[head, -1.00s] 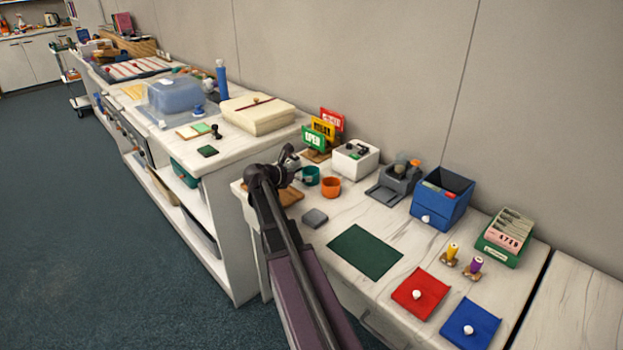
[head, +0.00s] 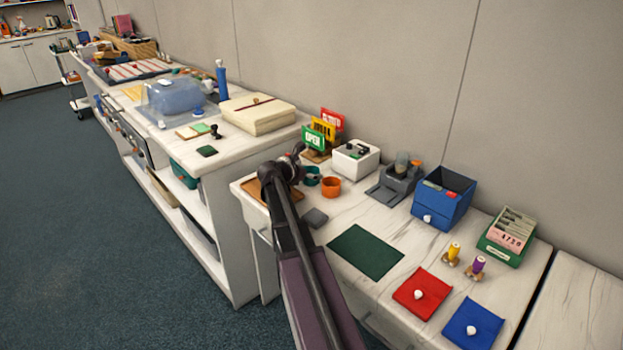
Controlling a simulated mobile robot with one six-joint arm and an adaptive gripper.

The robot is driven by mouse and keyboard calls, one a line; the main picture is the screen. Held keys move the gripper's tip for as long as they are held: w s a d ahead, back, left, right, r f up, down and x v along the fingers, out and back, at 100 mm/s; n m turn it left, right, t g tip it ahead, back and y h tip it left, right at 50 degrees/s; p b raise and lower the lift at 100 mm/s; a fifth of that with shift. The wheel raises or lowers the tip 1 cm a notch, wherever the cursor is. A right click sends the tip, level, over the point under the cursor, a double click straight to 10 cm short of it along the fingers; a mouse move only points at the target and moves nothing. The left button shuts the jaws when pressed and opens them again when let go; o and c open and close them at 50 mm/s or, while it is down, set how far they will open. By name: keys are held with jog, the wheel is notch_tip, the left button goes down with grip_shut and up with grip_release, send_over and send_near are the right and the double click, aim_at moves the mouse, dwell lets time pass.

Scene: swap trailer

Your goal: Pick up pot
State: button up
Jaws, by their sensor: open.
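Two small round pots stand side by side on the near counter in the head view: a green pot (head: 312,176) and an orange pot (head: 331,186). Both look upright and open at the top. I cannot tell which one the task means. My gripper (head: 297,155) is at the far end of my arm, just left of and slightly above the green pot. It is open. My own wrist partly covers it, so the fingers are hard to make out. I cannot tell whether it touches the green pot.
A brown tray (head: 258,190) lies beside my wrist at the counter's left end. Green, yellow and red signs (head: 323,131) and a white box (head: 355,159) stand behind the pots. A grey block (head: 315,217) lies in front. The green mat (head: 365,251) is bare.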

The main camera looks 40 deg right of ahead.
jog(key=c, duration=0.9)
jog(key=shift+o, duration=0.2)
jog(key=shift+r, duration=0.15)
jog(key=shift+r+p, duration=1.6)
jog(key=shift+p, duration=0.15)
jog(key=s+a, duration=0.3)
jog(key=s, duration=0.1)
jog(key=s+a+r+p, duration=0.1)
jog(key=s+a, duration=0.6)
jog(key=s, duration=0.1)
jog(key=shift+s+a+r, duration=0.15)
jog(key=shift+r, duration=0.1)
jog(key=shift+p, duration=0.35)
notch_tip(320, 180, up, 35)
jog(key=p, duration=3.4)
jog(key=shift+p, duration=0.35)
